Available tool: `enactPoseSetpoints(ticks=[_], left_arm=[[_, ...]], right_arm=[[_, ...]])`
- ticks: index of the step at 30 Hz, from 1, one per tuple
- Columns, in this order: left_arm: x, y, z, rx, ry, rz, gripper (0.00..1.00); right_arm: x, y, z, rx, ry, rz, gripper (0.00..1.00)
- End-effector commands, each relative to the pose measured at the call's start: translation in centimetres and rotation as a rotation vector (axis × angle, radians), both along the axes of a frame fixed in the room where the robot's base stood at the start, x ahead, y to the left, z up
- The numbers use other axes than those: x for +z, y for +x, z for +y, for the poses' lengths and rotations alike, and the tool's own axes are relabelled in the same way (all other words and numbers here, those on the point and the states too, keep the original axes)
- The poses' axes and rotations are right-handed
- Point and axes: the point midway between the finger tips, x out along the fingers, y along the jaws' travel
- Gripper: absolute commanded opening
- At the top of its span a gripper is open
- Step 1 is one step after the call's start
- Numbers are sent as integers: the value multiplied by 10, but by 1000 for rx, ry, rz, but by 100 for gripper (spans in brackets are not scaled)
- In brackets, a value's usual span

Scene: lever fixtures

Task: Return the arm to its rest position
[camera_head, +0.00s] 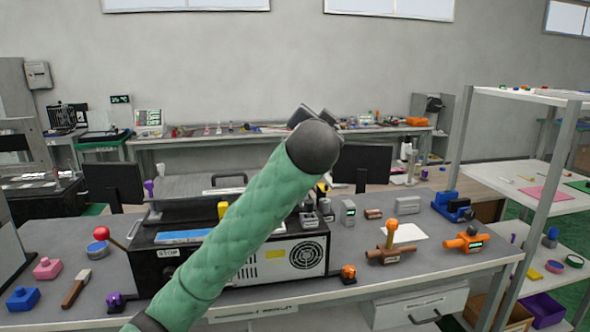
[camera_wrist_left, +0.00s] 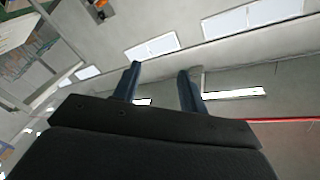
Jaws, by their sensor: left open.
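My left arm (camera_head: 235,230), in a green quilted sleeve, reaches up from the bottom across the middle of the head view. Its dark wrist end is raised above the workbench, and the fingers cannot be made out there. In the left wrist view my left gripper (camera_wrist_left: 160,70) has its two dark fingers apart with nothing between them. Behind the fingers are wall, windows and ceiling, with no object near. My right gripper is in neither view. My forearm hides part of the black and white lever machine (camera_head: 290,262) on the bench.
The grey workbench (camera_head: 440,262) holds a red-knobbed lever (camera_head: 103,237), a brown fixture with an orange knob (camera_head: 390,245), an orange fixture (camera_head: 463,241) and a blue fixture (camera_head: 452,206). A metal shelf (camera_head: 545,200) stands at right. The air around the raised wrist looks clear.

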Motion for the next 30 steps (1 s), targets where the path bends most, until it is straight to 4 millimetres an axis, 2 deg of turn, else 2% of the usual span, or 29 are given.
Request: enactPoseSetpoints(ticks=[1, 3, 12, 30], left_arm=[[-20, -4, 7, -5, -24, 48, 42], [-43, -10, 17, -8, -54, 109, 42], [-140, -42, 53, -24, -159, 329, 42], [-308, -121, 118, -9, -344, 629, 42]], right_arm=[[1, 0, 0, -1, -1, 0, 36], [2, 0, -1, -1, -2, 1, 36], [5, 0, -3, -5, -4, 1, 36], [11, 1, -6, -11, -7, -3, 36]])
